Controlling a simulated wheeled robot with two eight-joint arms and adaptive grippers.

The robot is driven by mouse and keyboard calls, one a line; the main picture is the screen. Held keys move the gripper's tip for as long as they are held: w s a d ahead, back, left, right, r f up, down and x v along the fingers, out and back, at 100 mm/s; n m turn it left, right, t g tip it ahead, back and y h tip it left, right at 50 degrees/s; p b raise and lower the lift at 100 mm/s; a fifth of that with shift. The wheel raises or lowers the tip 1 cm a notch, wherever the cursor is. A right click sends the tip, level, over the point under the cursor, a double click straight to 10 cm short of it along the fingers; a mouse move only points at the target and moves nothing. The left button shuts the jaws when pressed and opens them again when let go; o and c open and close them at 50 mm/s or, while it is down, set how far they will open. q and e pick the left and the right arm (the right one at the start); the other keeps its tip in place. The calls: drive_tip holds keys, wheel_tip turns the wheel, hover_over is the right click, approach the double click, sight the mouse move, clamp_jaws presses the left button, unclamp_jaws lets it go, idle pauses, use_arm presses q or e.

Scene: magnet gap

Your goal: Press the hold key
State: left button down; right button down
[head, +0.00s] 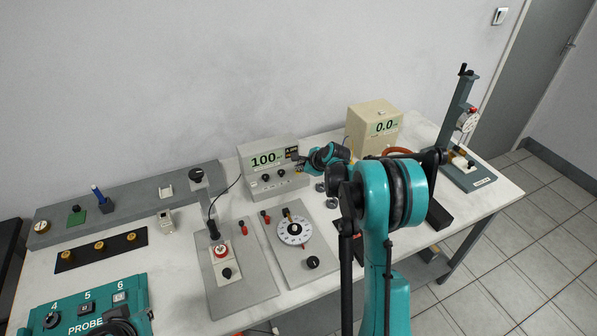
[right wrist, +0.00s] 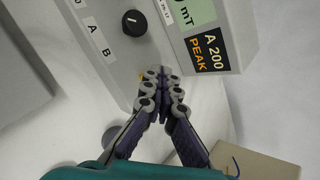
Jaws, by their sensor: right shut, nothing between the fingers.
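The grey meter box (head: 272,181) with a lit display reading 100 stands at the back middle of the bench. In the right wrist view its front (right wrist: 105,45) shows a black knob, the letters A and B, and a display corner marked A 200 PEAK. My right gripper (head: 300,161) is at the right part of this front. In the wrist view my right gripper (right wrist: 161,74) is shut and empty, its tips close against the panel below the display. A small orange spot (right wrist: 142,77) shows beside the tips; most of it is hidden. I cannot read a hold label. My left gripper is out of view.
A cream box (head: 374,128) reading 0.0 stands to the right, with a grey stand (head: 456,117) beyond it. A grey board with a dial (head: 294,231) lies in front of the meter. My right arm covers part of the bench's right side.

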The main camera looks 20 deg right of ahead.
drive_tip(key=shift+r, duration=0.1)
idle(0.3)
drive_tip(key=shift+r+p, duration=0.55)
drive_tip(key=shift+r, duration=0.15)
drive_tip(key=shift+r, duration=0.1)
drive_tip(key=shift+r+p, duration=1.65)
drive_tip(key=shift+r, duration=0.8)
